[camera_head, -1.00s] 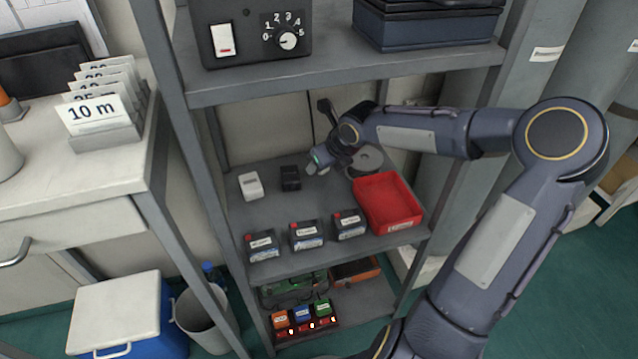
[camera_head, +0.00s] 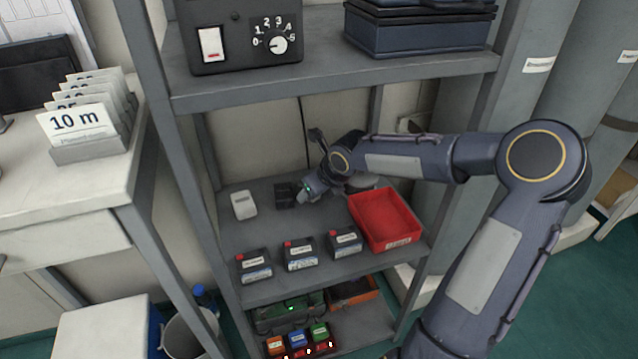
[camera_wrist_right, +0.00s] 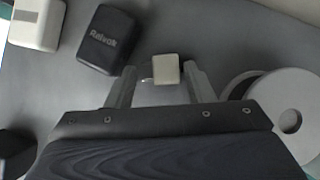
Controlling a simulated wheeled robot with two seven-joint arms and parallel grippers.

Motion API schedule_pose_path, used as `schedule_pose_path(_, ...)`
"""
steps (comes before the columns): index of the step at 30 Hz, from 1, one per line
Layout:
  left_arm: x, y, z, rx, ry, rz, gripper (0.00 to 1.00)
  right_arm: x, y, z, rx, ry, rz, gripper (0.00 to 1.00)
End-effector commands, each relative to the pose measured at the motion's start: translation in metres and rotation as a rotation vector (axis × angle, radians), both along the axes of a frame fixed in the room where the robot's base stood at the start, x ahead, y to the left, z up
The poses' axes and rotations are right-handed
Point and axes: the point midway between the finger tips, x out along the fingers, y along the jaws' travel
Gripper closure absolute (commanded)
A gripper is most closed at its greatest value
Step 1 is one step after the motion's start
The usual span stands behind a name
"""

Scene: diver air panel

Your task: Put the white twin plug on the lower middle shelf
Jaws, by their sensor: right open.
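A small off-white block with a metal pin at its side, which looks like the white twin plug (camera_wrist_right: 166,69), shows between my right gripper's (camera_wrist_right: 157,76) fingers in the wrist view. The fingers are open, with a gap on both sides of it. In the head view my right gripper (camera_head: 306,194) is low over the middle shelf (camera_head: 230,237), beside a black box (camera_head: 285,195). A pale spot at its tip there is too small to identify. The black box (camera_wrist_right: 105,39) and a white box (camera_wrist_right: 37,22) lie left of the gripper in the wrist view. My left gripper is not in view.
The white box (camera_head: 244,205) stands at the shelf's left. A red tray (camera_head: 385,220) is at the right, with several labelled batteries (camera_head: 301,254) along the front. A grey round object (camera_wrist_right: 288,105) is close to my right gripper.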

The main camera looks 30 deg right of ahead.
Motion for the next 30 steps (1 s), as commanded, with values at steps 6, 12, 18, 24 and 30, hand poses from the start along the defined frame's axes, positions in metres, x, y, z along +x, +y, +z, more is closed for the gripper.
schedule_pose_path(6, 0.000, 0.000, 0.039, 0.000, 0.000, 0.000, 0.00, -0.018, -0.004, 0.038, -0.001, 0.002, -0.004, 0.52)
schedule_pose_path(12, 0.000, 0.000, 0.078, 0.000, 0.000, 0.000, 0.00, -0.040, -0.008, 0.072, 0.000, 0.001, -0.004, 0.52)
schedule_pose_path(18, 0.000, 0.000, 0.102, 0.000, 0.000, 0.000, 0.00, -0.055, -0.010, 0.093, 0.000, 0.001, -0.002, 0.52)
schedule_pose_path(24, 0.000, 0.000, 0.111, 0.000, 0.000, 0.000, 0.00, -0.061, -0.010, 0.099, -0.001, -0.001, -0.001, 0.52)
schedule_pose_path(30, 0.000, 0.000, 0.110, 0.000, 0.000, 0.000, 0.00, -0.062, -0.010, 0.099, 0.000, -0.001, 0.001, 0.52)
